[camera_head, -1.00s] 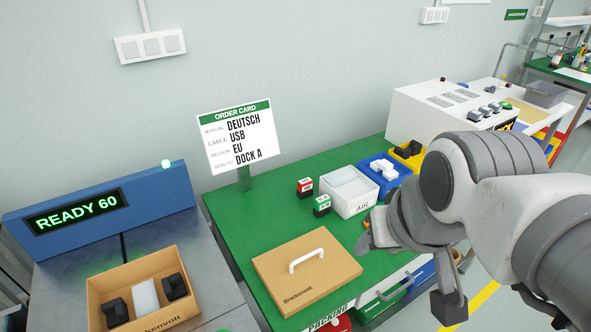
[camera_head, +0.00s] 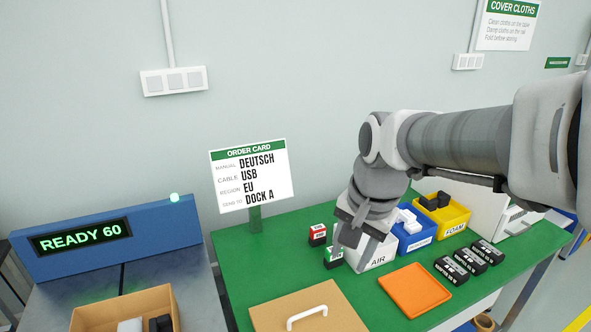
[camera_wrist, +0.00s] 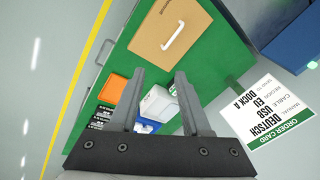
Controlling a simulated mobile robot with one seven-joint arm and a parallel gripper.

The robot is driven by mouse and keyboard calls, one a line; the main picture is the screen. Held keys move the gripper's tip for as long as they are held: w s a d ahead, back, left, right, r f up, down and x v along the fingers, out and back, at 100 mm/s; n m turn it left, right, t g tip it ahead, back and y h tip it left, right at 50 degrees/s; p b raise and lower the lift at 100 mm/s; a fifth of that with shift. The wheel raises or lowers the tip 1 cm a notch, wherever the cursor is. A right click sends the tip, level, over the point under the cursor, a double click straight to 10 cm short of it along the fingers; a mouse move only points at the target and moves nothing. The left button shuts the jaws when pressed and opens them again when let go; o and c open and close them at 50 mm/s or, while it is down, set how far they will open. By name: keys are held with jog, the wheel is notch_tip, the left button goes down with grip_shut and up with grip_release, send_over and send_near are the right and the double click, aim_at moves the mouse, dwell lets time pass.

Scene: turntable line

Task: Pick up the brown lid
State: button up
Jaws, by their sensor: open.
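The brown lid (camera_head: 272,314) lies flat on the green table (camera_head: 240,272) at the bottom of the head view, partly cut off by the frame edge. It has a white arched handle (camera_head: 307,317). The wrist view shows the lid (camera_wrist: 150,32) near the top, with its handle (camera_wrist: 173,35) running diagonally. My gripper (camera_head: 352,252) is above the table, behind and right of the lid, in front of the AIR bin. In the wrist view my gripper (camera_wrist: 160,74) has its fingers apart with nothing held, and the lid lies beyond the fingertips.
A white AIR bin (camera_head: 378,263), a blue bin (camera_head: 418,240) and a yellow FOAM bin (camera_head: 458,222) line the back. Small red (camera_head: 317,235) and green (camera_head: 333,257) boxes stand near my gripper. The order card (camera_head: 252,178) stands behind.

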aim_at(308, 312)
jog(key=w+a+f+m+g+h+b, duration=0.1)
jog(key=w+a+f+m+b, duration=0.15)
jog(key=w+f, duration=0.3)
jog(key=w+a+f+m+g+b, duration=0.1)
jog(key=w+a+f+m, duration=0.25)
jog(key=f, duration=0.35)
jog(key=f+b, duration=0.1)
jog(key=f, duration=0.5)
jog(key=f+b, duration=0.1)
jog(key=f, duration=0.5)
jog(key=shift+w+d, duration=0.15)
jog(key=shift+d, duration=0.05)
jog(key=shift+a+f+b, duration=0.15)
jog(key=shift+f+b, duration=0.3)
jog(key=shift+f, duration=0.9)
jog(key=shift+a+f+b, duration=0.1)
jog(key=shift+f+b, duration=0.35)
jog(key=shift+f, duration=0.9)
grip_shut()
